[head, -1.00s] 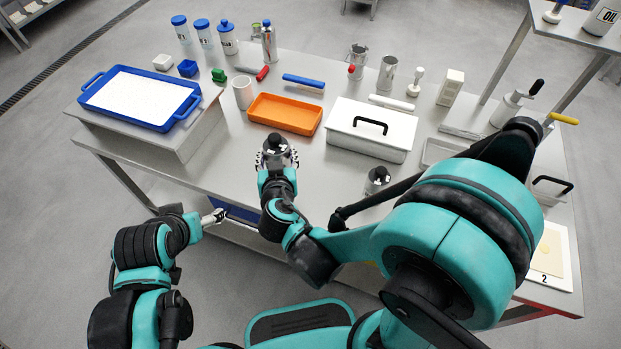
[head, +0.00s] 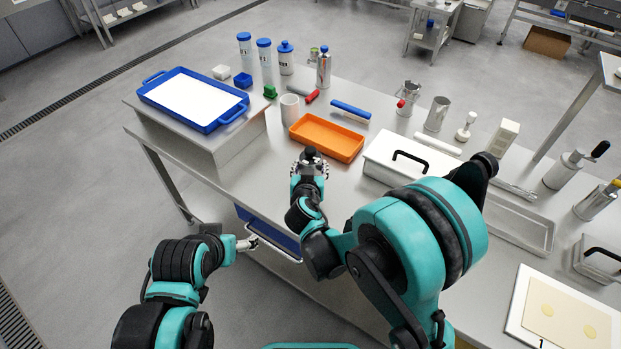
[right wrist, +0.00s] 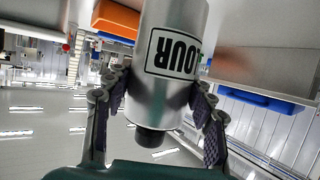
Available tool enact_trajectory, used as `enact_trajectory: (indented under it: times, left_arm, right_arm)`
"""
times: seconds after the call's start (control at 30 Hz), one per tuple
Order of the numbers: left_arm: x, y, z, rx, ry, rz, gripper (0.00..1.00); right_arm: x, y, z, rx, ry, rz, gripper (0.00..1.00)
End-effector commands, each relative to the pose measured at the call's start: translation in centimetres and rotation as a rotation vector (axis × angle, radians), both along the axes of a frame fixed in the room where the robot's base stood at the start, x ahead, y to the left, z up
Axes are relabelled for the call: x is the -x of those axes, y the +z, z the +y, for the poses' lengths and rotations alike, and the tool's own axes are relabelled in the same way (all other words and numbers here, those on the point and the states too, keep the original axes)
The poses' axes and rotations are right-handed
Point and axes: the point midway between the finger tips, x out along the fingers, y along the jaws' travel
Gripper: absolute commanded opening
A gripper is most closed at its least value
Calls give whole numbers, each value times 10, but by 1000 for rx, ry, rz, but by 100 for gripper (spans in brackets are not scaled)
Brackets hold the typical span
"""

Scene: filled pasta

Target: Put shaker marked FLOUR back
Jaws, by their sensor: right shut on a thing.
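The shaker marked FLOUR (right wrist: 172,45) is a silver cylinder with a dark end. In the right wrist view its label appears upside down, with the fingers of my right gripper (right wrist: 158,98) on both sides of it. In the head view my right gripper (head: 310,166) is shut on the shaker, whose dark top (head: 310,154) shows near the table's front edge, in front of the orange tray. The gripper hides most of the shaker there. My left gripper (head: 248,243) is low at the left, beside the table front; its jaws are too small to read.
The orange tray (head: 345,153), a white cup (head: 289,112) and a lidded white box (head: 377,175) stand beyond the right gripper. A blue tray (head: 222,119) sits on the raised block at left. Blue-capped bottles (head: 244,50) and a steel bottle (head: 324,70) stand at the back.

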Motion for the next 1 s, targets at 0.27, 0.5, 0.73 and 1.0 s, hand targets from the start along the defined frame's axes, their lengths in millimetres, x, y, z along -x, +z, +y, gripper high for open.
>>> enact_trajectory:
  times: [0.27, 0.5, 0.73, 1.0]
  left_arm:
    - [0, -23, 0, 0, 0, 0, 79]
    - [0, -21, 0, 0, 0, 0, 79]
    - [0, -23, 0, 0, 0, 0, 79]
    - [0, -23, 0, 0, 0, 0, 79]
  right_arm:
    - [0, -39, 0, 0, 0, 0, 14]
    - [0, -38, 0, 0, 0, 0, 14]
    - [0, -42, 0, -1, 0, 0, 73]
    - [1, -41, 0, -1, 0, 0, 75]
